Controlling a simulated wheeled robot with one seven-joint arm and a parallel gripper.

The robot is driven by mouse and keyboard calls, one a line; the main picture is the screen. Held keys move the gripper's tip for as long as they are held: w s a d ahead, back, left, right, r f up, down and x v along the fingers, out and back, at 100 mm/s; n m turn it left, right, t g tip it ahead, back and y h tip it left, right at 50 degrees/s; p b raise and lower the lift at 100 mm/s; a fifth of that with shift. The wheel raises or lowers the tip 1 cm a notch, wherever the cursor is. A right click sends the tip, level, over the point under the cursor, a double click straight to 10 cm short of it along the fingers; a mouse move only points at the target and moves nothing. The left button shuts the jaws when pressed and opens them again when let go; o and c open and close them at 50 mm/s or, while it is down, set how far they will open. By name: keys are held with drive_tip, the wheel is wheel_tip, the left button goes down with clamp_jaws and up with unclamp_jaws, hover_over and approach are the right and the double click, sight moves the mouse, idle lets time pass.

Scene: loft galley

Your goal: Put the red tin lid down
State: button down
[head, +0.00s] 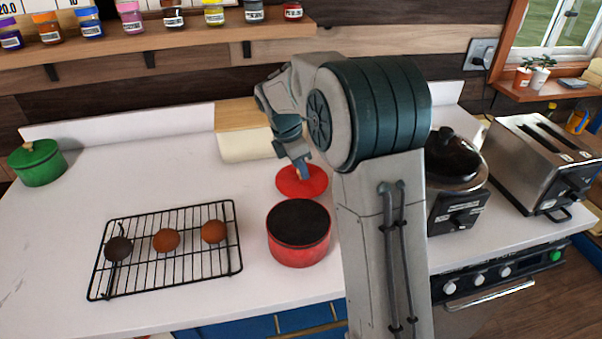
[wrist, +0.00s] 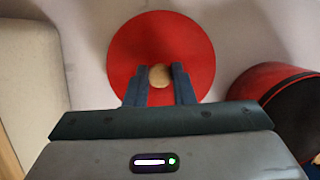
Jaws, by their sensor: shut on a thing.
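The red tin lid (head: 296,181) is a flat red disc with a pale round knob. It is at or just above the white counter, behind the red tin; I cannot tell whether it touches the counter. My gripper (head: 302,172) is above the lid and shut on its knob. In the wrist view both fingers of my gripper (wrist: 160,76) flank the knob of the lid (wrist: 135,42). The red tin (head: 298,248) stands uncovered in front of the lid, its dark inside showing. Part of the tin (wrist: 250,84) shows at the right of the wrist view.
A wire rack (head: 190,262) with three round brown things stands at left. A green pot (head: 38,164) stands at the far left. A cream and wooden box (head: 240,146) is close behind the lid. A black-lidded cooker (head: 455,165) and a toaster (head: 540,160) are at right.

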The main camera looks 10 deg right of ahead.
sight(290, 180)
drive_tip(key=shift+f, duration=1.2)
drive_tip(key=shift+f, duration=0.15)
drive_tip(key=c, duration=1.2)
unclamp_jaws()
drive_tip(key=shift+c, duration=0.2)
drive_tip(key=v, duration=1.2)
drive_tip(key=s+d+f+m+t+y, duration=0.1)
drive_tip(key=s+d+f+m, duration=0.1)
drive_tip(key=s+m, duration=0.8)
drive_tip(key=s+d+f+m+t+y, duration=0.1)
drive_tip(key=s+f+m+y, duration=0.1)
drive_tip(key=s+m, duration=0.7)
drive_tip(key=s+f, duration=0.1)
drive_tip(key=s, duration=0.7)
drive_tip(key=shift+d+f+m, duration=0.35)
drive_tip(key=shift+f+m, duration=0.05)
